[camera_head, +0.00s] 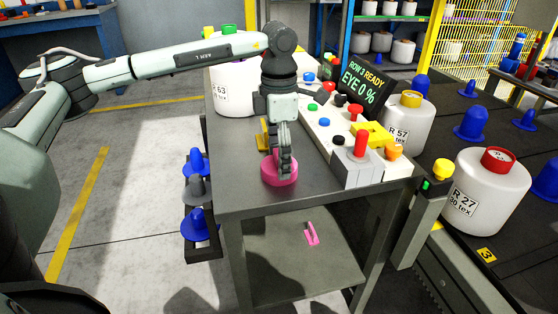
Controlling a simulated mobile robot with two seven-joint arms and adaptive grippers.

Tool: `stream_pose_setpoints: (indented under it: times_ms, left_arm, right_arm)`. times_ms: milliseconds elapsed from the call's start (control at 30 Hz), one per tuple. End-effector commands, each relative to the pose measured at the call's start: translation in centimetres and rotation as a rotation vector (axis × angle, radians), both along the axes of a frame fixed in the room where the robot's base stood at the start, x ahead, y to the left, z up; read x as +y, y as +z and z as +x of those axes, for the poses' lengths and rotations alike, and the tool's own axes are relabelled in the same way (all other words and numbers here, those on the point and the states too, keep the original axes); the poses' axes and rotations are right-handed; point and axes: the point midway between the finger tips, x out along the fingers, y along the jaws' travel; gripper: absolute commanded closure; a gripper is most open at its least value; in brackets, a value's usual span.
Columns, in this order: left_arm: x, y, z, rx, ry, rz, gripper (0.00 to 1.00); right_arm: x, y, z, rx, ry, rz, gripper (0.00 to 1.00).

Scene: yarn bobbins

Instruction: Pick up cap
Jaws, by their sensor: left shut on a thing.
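A round pink cap (273,172) is at the front left of the dark grey cart top (235,182). My left gripper (285,172) comes down from above and is shut on the pink cap. Its fingers hide part of the cap. I cannot tell whether the cap touches the cart top or is just above it. My right gripper is not in view.
A control panel (358,170) with buttons and a red-topped lever stands to the right of the gripper. White bobbins (489,195) stand farther right, and one (233,92) behind the arm. Blue cones (196,223) sit at the cart's left side. A pink piece (312,234) lies on the lower shelf.

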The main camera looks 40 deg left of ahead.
Motion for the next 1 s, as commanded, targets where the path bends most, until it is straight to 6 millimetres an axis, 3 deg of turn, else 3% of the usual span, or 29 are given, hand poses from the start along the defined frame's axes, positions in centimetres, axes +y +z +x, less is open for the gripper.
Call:
stream_pose_setpoints:
  times_ms: [233, 400, 800, 1000]
  left_arm:
    - [0.0, 1.2, 0.1, -0.003, 0.000, 0.000, 0.47]
    - [-0.1, 4.0, 0.1, -0.004, -0.002, -0.001, 0.47]
    - [6.1, 9.1, -6.0, -0.001, 0.002, 0.000, 0.47]
    - [7.8, 10.6, -7.8, 0.000, 0.000, 0.000, 0.47]
  right_arm:
    - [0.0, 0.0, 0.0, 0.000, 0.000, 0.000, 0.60]
    - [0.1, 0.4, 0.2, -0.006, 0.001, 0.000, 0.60]
    - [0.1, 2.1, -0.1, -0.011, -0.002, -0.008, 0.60]
    - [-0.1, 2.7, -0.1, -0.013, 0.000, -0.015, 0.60]
